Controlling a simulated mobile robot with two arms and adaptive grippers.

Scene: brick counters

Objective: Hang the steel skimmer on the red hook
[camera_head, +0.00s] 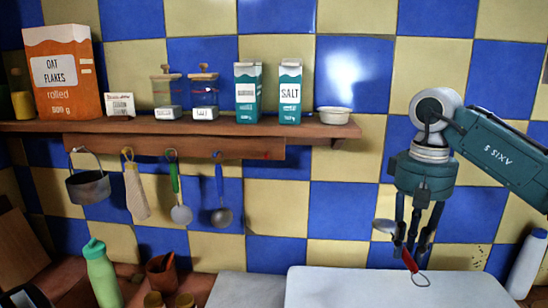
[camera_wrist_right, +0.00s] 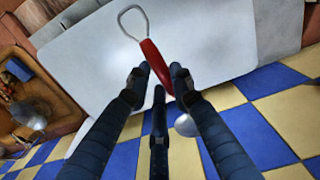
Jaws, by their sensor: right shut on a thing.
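My right gripper (camera_head: 412,250) is shut on the red handle (camera_head: 410,262) of the steel skimmer (camera_head: 384,226). The skimmer's wire loop points down and right, and its round steel head shows left of the fingers. In the right wrist view, my right gripper (camera_wrist_right: 158,78) pinches the handle of the skimmer (camera_wrist_right: 150,60); the loop is at the top and the head is partly hidden behind a finger. The red hook (camera_head: 267,155) is small and bare, at the right end of the wooden rail, well left of my gripper. My left gripper is out of view.
A pan (camera_head: 88,186), a beige cloth item (camera_head: 136,192), a green-handled utensil (camera_head: 176,190) and a blue-handled ladle (camera_head: 221,200) hang from the rail. The shelf (camera_head: 200,126) above holds boxes and jars. A white surface (camera_head: 390,290) lies below my gripper.

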